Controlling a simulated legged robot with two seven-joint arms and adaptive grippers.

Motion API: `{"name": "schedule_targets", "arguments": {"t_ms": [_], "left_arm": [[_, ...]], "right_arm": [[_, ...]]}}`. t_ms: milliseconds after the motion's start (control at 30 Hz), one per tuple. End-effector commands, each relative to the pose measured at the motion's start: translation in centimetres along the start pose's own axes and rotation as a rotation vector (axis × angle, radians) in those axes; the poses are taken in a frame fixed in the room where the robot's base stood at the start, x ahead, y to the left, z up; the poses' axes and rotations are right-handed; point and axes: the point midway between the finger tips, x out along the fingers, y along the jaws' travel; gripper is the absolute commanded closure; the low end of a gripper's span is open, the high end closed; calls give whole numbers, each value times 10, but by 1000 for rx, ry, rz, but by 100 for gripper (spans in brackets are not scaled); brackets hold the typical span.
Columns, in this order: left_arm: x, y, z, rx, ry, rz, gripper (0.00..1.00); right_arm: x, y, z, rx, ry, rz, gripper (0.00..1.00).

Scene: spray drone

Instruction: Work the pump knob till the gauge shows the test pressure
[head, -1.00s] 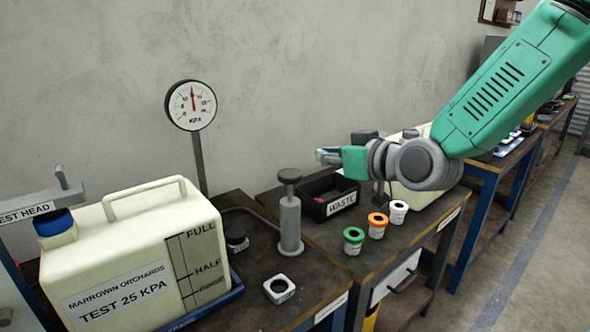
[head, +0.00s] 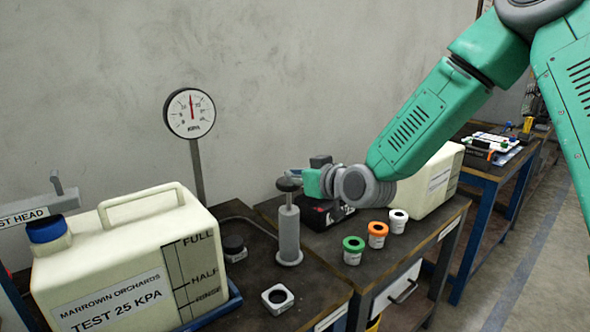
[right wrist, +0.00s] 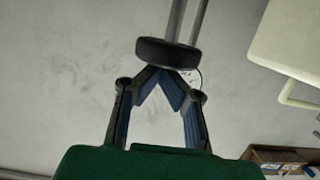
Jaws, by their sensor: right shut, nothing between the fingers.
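The pump (head: 289,232) is a grey upright cylinder with a dark round knob (head: 287,185) on top. My right gripper (head: 294,174) is shut and empty, right at the knob in the head view. In the right wrist view its fingertips (right wrist: 173,82) come together by the edge of the dark knob (right wrist: 166,54); I cannot tell whether they touch it. The round white gauge (head: 190,113) stands on a post behind. Its red needle points almost straight up, but the numbers are too small to read surely. My left gripper is not in view.
A cream tank (head: 130,265) marked TEST 25 KPA stands on the left. A square nut-like piece (head: 277,298) lies in front of the pump. Green (head: 353,249), orange (head: 377,233) and white (head: 398,220) capped pots stand right.

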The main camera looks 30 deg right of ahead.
Motion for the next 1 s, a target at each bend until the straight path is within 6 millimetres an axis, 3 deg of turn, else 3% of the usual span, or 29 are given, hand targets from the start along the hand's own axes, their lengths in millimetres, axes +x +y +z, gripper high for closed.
{"name": "schedule_targets", "arguments": {"t_ms": [367,467,700,1000], "left_arm": [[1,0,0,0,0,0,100],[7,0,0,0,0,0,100],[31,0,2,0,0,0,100],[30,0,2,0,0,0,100]], "right_arm": [[0,0,2,-1,1,0,100],[3,0,12,-1,0,0,100],[14,0,56,-1,-5,0,100],[14,0,60,1,-9,0,100]]}}
